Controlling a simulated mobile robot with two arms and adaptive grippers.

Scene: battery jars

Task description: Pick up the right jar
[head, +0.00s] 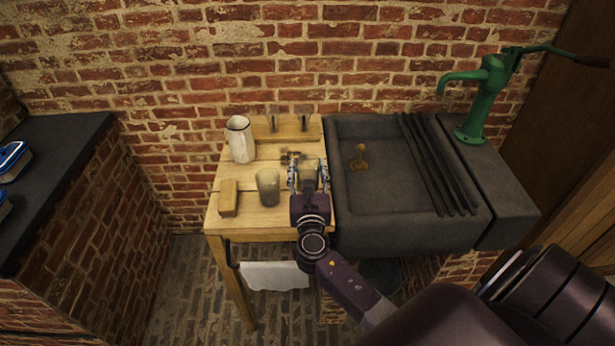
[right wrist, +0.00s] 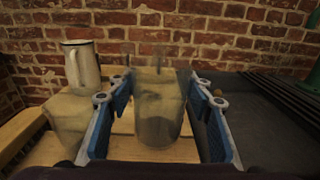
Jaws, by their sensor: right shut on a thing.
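The right jar (head: 310,181) is a clear, smoky glass vessel at the right side of the wooden table, close to the sink. My right gripper (head: 308,176) is shut on it, one finger at each side. In the right wrist view the right jar (right wrist: 158,112) stands upright between the blue finger pads. I cannot tell whether its base touches the table. A second, similar jar (head: 268,187) stands just to the left; it also shows in the right wrist view (right wrist: 72,122), partly hidden by a finger. My left gripper is not in view.
A white pitcher (head: 240,141) and a tan block (head: 229,198) stand at the table's left. A wooden rack (head: 292,128) is at the back by the brick wall. A dark stone sink (head: 400,225) adjoins at right, with a green pump (head: 484,100). A cloth (head: 275,276) hangs in front.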

